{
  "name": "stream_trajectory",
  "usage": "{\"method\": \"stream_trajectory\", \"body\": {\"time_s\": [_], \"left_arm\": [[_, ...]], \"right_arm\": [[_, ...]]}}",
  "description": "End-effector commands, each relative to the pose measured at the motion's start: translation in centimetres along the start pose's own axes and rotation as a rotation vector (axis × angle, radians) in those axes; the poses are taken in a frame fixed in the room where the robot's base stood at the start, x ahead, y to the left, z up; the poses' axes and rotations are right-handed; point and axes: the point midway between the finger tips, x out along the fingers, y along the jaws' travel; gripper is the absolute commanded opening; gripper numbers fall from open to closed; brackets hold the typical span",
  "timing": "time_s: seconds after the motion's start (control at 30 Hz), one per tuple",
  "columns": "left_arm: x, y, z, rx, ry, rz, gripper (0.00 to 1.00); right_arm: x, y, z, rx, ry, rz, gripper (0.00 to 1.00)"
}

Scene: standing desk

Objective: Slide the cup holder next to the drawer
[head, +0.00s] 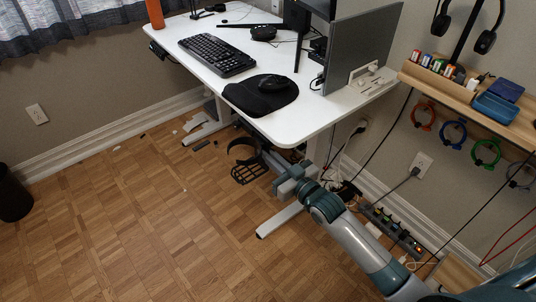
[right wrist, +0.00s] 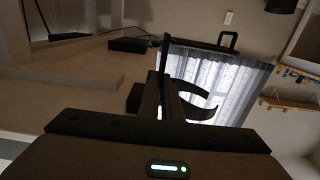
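The black cup holder (head: 248,174) shows in the head view below the front edge of the white desk (head: 300,117). It has an open curved band and a grid-like base. My right gripper (head: 284,181) is beside it on the right, close under the desk's near corner. In the right wrist view the holder's dark curved band (right wrist: 203,111) shows just beyond the dark fingers (right wrist: 164,100). The fingers look close together, but dim light hides whether they grip the holder. My left gripper is out of view. I cannot make out the drawer for certain; the desk top hides the space beneath.
A keyboard (head: 217,54) and a mouse on a black pad (head: 257,97) are on the desk. A desk foot (head: 280,219) stands on the floor below my gripper. Cables and a power strip (head: 392,230) run along the right wall. The parquet floor at left is mostly clear.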

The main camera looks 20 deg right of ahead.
Motion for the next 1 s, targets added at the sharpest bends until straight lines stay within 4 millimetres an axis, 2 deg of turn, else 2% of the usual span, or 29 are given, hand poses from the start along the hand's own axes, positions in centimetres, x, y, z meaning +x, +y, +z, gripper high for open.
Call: {"method": "stream_trajectory", "body": {"time_s": [0.83,1.0], "left_arm": [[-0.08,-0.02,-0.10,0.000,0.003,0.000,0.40],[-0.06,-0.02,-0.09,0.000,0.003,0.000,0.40]], "right_arm": [[-0.01,-0.06,0.06,0.000,-0.001,-0.001,0.00],[0.48,-0.04,0.07,0.001,-0.001,0.000,0.00]]}}
